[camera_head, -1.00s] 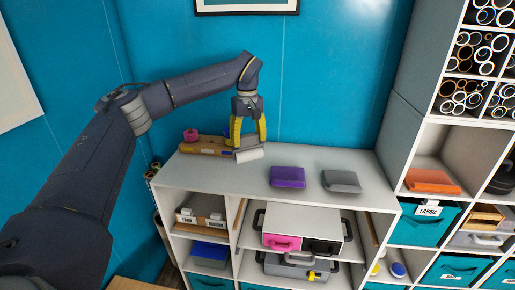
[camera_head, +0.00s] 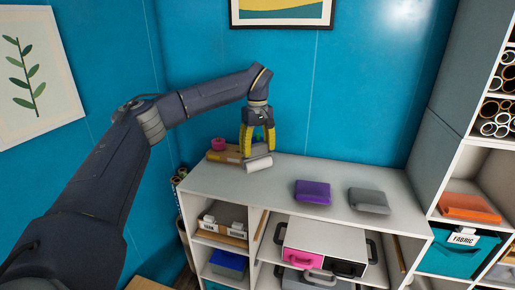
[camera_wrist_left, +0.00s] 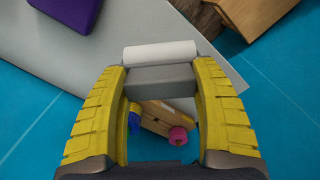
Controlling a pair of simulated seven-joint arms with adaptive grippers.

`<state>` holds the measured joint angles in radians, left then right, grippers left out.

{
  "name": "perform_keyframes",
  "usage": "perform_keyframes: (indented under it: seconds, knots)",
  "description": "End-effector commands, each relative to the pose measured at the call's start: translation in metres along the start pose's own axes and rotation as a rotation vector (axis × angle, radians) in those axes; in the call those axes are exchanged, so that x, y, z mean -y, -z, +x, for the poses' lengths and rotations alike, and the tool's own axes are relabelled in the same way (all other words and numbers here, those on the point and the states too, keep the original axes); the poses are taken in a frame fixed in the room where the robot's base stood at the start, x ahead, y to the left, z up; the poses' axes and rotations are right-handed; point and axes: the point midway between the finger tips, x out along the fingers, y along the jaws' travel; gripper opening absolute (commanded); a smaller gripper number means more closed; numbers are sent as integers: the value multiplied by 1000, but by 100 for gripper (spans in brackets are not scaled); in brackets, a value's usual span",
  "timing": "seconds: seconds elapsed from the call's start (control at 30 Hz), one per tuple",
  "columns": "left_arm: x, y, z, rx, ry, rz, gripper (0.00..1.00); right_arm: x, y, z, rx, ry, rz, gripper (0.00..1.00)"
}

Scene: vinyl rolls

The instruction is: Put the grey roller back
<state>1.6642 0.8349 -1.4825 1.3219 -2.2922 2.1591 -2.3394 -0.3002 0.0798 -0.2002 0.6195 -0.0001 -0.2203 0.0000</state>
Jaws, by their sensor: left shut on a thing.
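My left gripper (camera_head: 258,142) has yellow fingers and is shut on the grey roller, which has a grey body (camera_wrist_left: 155,77) and a white roll (camera_wrist_left: 160,52). In the head view its white roll (camera_head: 259,163) sticks out toward the front, over the left part of the counter top. A wooden rack (camera_head: 222,157) lies at the counter's back left corner, beside the gripper. It carries a pink roller (camera_head: 218,144), also seen in the left wrist view (camera_wrist_left: 178,136), and a blue one (camera_wrist_left: 134,118). Whether the grey roller touches the rack is unclear. My right gripper is out of view.
A purple case (camera_head: 313,192) and a grey case (camera_head: 369,200) lie on the white counter (camera_head: 285,176), right of the gripper. Tall shelves (camera_head: 466,150) stand at the right, and a blue wall closes the back.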

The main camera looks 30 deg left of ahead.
Motion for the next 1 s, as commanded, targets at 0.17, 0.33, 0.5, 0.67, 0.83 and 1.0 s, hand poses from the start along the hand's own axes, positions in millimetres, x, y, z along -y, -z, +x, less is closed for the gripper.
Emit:
perform_keyframes:
  seconds: [0.17,0.33,0.5,0.67,0.83,1.0]
  knots:
    - [0,0,13,1,2,0,17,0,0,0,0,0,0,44]
    - [1,0,28,1,2,1,17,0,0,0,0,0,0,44]
    - [1,0,41,1,2,0,17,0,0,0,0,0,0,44]
    - [0,0,53,2,2,1,17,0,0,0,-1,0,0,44]
    - [0,0,62,1,1,0,17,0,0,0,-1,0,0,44]
    - [0,0,67,1,1,0,17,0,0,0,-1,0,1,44]
